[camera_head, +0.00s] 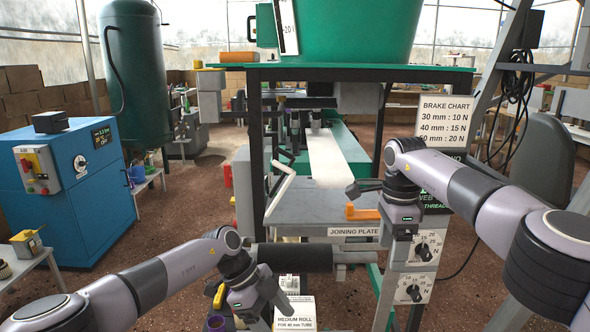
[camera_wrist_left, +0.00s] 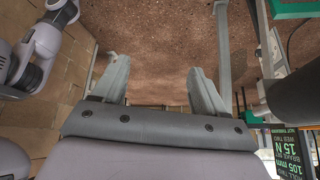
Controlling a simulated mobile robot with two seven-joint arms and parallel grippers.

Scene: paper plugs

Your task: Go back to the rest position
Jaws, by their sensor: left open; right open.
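My left gripper (camera_head: 275,304) is low in the middle of the head view, in front of the dark roller. In the left wrist view its two grey fingers (camera_wrist_left: 160,80) stand wide apart with nothing between them, over brown floor. My right gripper (camera_head: 378,208) is in front of the machine, by the orange handle (camera_head: 362,212) at the right end of the joining plate (camera_head: 325,207). Its fingers are spread and I see nothing held. Whether it touches the handle or panel cannot be told.
A dark roller (camera_head: 295,258) and a "medium roll" label (camera_head: 294,313) are close to my left gripper. A knob panel (camera_head: 412,268) and brake chart (camera_head: 444,121) are near my right arm. A blue cabinet (camera_head: 70,190) stands left. Brown floor (camera_head: 180,215) lies open between.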

